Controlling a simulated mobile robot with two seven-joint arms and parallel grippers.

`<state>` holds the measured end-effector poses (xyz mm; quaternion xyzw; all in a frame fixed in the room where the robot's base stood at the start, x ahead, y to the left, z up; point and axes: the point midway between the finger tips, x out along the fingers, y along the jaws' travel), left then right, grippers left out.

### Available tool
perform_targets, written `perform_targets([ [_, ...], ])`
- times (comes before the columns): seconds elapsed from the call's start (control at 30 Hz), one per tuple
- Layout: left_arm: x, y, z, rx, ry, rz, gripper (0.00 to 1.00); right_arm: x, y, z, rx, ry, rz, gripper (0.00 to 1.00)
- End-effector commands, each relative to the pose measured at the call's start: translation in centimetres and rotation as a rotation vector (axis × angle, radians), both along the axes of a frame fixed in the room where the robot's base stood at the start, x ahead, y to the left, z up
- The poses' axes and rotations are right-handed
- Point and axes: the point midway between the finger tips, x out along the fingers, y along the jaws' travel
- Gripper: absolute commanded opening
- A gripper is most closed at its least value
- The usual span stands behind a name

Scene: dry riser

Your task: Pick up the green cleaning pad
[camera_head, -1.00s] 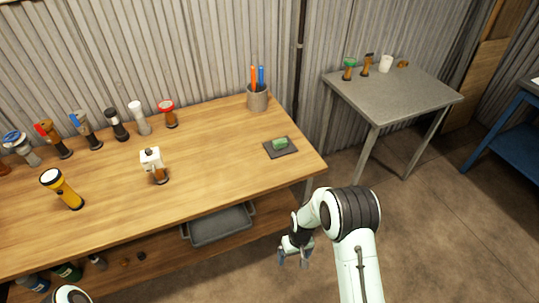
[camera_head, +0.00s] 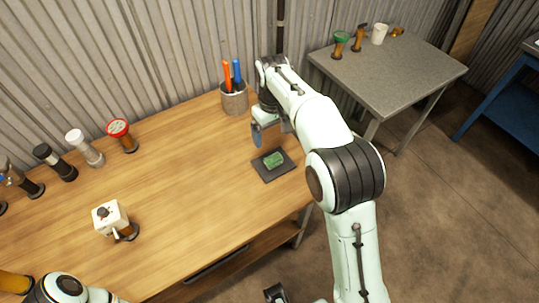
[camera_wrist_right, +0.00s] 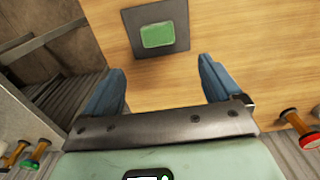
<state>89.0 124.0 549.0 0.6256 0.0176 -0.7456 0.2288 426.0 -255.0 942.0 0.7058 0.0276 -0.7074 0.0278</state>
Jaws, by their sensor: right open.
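The green cleaning pad (camera_head: 274,159) lies on a dark square tray (camera_head: 265,175) near the right end of the wooden workbench. The pad (camera_wrist_right: 157,35) also shows in the right wrist view, on its tray (camera_wrist_right: 183,15). My right gripper (camera_head: 266,133) hangs above the bench just behind the pad, open and empty. In the wrist view its two blue fingers (camera_wrist_right: 162,82) are spread wide, and the pad lies beyond their tips, between their lines. The far finger is mostly hidden in the head view. Part of my left arm shows at bottom left; its gripper is out of frame.
A grey cup with orange and blue pens (camera_head: 234,98) stands close to the left of my right gripper. A white-headed object (camera_head: 110,218) and several flashlights stand on the bench's left. A grey side table (camera_head: 390,75) is at right. The bench's middle is clear.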

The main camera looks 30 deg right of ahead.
Motion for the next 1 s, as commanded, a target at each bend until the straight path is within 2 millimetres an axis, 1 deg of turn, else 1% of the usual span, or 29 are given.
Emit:
perform_targets([
  [0.03,-0.2,0.0,-0.4,0.000,0.002,0.000,0.43,-0.1,0.0,-1.4,0.000,0.006,0.000,0.92],
  [0.1,-0.2,0.0,-0.7,0.000,0.003,0.000,0.43,-0.1,0.1,-2.8,0.001,0.005,0.000,0.92],
  [0.23,-0.3,0.0,-1.0,0.000,0.004,0.000,0.43,-0.1,0.0,-4.9,-0.001,0.004,0.001,0.92],
  [0.47,-0.3,0.0,-1.3,0.000,0.004,0.000,0.43,-0.1,0.0,-6.5,0.001,0.002,0.000,0.92],
  [0.7,-0.2,0.0,-1.9,0.000,-0.003,0.001,0.43,-0.6,-0.3,-10.1,0.000,0.003,-0.001,0.92],
  [0.8,-0.1,0.0,-1.9,0.001,-0.005,0.002,0.43,-0.5,-0.3,-11.0,-0.001,0.002,-0.001,0.92],
  [1.0,-0.1,0.0,-1.9,0.002,-0.007,0.002,0.43,-0.5,-0.3,-11.2,0.000,-0.001,-0.001,0.92],
])
